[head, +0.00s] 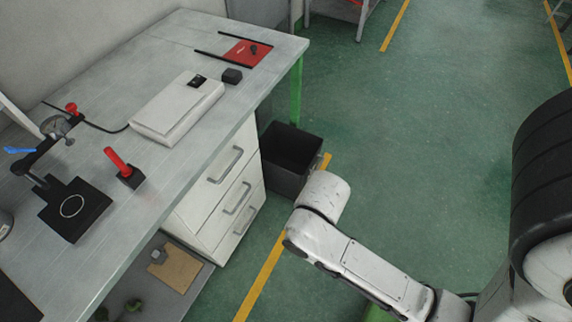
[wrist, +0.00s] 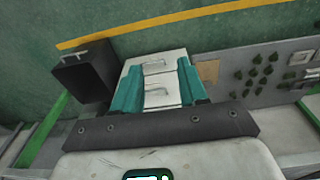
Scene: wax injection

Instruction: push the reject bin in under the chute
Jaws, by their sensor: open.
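The reject bin, a dark open-topped box (head: 280,178), stands on the floor against the far end of the white drawer unit. It sticks out from under the bench edge, near the yellow floor line. In the wrist view the bin (wrist: 84,75) is at the upper left and shows a pale handle on its near-line face. My gripper (wrist: 158,76) shows two teal fingers set apart with nothing held between them. The drawer fronts show beyond the fingers, and the bin is left of them, apart. In the head view my gripper is not visible. I cannot make out a chute.
The drawer unit (head: 225,190) stands beside the bin under the grey bench (head: 150,50). A green bench leg (head: 296,92) rises behind the bin. A low shelf holds a brown board (head: 176,267). The green floor right of the bin is clear.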

